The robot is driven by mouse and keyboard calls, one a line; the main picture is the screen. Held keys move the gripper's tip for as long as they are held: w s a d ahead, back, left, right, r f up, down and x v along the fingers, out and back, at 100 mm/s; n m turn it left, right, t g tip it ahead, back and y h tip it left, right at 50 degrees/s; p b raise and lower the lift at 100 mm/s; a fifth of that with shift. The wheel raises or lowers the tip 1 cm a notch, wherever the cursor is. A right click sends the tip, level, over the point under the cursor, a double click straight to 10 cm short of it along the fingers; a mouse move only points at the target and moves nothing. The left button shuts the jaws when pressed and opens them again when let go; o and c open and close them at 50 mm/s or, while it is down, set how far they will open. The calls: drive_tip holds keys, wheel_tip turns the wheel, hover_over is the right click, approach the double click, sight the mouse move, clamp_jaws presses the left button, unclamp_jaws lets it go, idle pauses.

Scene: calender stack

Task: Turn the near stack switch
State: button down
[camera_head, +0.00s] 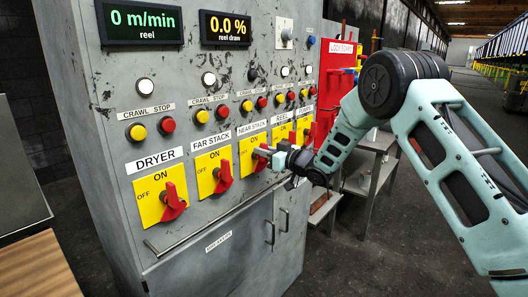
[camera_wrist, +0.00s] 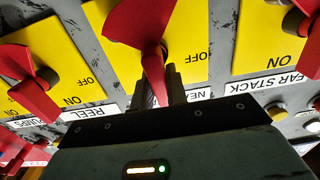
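The near stack switch is a red handle on a yellow plate (camera_head: 253,155), under a NEAR STACK label, third from the left in the row in the head view. My gripper (camera_head: 266,155) is at its front and hides part of the handle. In the wrist view, which shows the panel upside down, the red handle (camera_wrist: 142,30) runs down between the two dark fingers of my gripper (camera_wrist: 163,92). The fingers are close together with the handle's end between them, and appear shut on it.
The FAR STACK switch (camera_head: 222,178) and DRYER switch (camera_head: 173,203) are to the left in the head view. The REEL switch (camera_wrist: 25,85) is on the other side, close by. Crawl and stop buttons sit above. A red lockout board (camera_head: 335,85) and metal stand (camera_head: 372,165) are at right.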

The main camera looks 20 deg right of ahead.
drive_tip(key=shift+f+b, duration=0.1)
drive_tip(key=shift+b, duration=0.35)
drive_tip(key=n+b, duration=0.3)
drive_tip(key=b, duration=0.1)
drive_tip(key=shift+s+a+f, duration=0.2)
drive_tip(key=shift+a+f, duration=0.05)
drive_tip(key=shift+a, duration=0.05)
drive_tip(key=n+b, duration=0.2)
drive_tip(key=b, duration=0.1)
drive_tip(key=n+b, duration=0.2)
drive_tip(key=b, duration=0.1)
drive_tip(key=a+n+b, duration=0.1)
drive_tip(key=n+b, duration=0.1)
drive_tip(key=b, duration=0.1)
drive_tip(key=shift+s+f, duration=0.35)
drive_tip(key=shift+f, duration=0.05)
drive_tip(key=n+b, duration=0.2)
drive_tip(key=b, duration=0.1)
drive_tip(key=f+n+b, duration=0.1)
drive_tip(key=n+b, duration=0.2)
drive_tip(key=b, duration=0.1)
drive_tip(key=shift+s+a+n, duration=0.15)
drive_tip(key=shift+a+n, duration=0.05)
drive_tip(key=shift+n, duration=0.1)
drive_tip(key=n+b, duration=0.3)
drive_tip(key=b, duration=0.1)
drive_tip(key=shift+f, duration=0.15)
drive_tip(key=shift+n+b, duration=0.3)
drive_tip(key=c, duration=1.4)
unclamp_jaws()
